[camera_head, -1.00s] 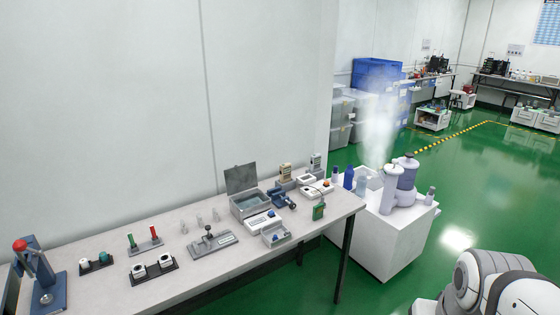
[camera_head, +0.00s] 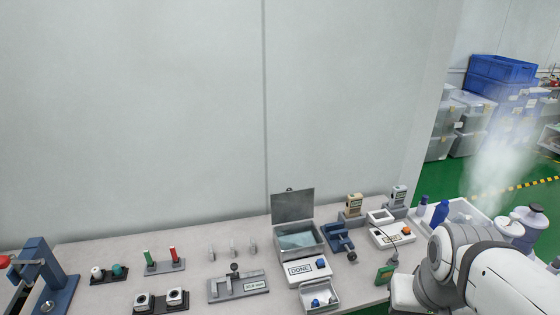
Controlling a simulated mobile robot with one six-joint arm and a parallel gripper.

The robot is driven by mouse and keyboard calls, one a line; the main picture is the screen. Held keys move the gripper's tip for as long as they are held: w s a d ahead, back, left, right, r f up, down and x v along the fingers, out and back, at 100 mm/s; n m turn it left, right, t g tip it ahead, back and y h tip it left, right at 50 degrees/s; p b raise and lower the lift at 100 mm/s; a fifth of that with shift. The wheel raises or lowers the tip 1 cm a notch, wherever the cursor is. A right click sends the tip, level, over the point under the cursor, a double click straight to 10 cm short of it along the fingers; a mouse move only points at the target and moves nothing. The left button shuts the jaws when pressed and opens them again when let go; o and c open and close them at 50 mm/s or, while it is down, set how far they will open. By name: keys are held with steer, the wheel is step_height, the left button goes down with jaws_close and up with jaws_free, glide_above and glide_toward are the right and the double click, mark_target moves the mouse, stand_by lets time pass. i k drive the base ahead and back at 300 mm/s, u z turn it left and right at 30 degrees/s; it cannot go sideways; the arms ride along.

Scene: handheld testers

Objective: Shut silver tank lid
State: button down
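The silver tank (camera_head: 297,240) stands on the table, right of the middle. It is a grey metal box with bluish liquid or lining inside. Its lid (camera_head: 293,205) stands open, upright along the back edge. My white arm comes in from the lower right, near the right end of the table. My gripper is not visible in this view.
A white box marked DONE (camera_head: 307,270) and a small tray (camera_head: 319,297) stand in front of the tank. A blue holder (camera_head: 338,238) and a white device (camera_head: 390,231) stand to its right. A clamp plate (camera_head: 237,286) lies to its left. Vapour rises above bottles at the right.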

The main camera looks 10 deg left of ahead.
mark_target(289, 205)
steer(key=u, duration=0.1)
steer(key=i, duration=0.4)
steer(key=u, duration=0.1)
steer(key=k, duration=0.7)
steer(key=u, duration=0.2)
steer(key=i, duration=1.25)
steer(key=z, duration=0.05)
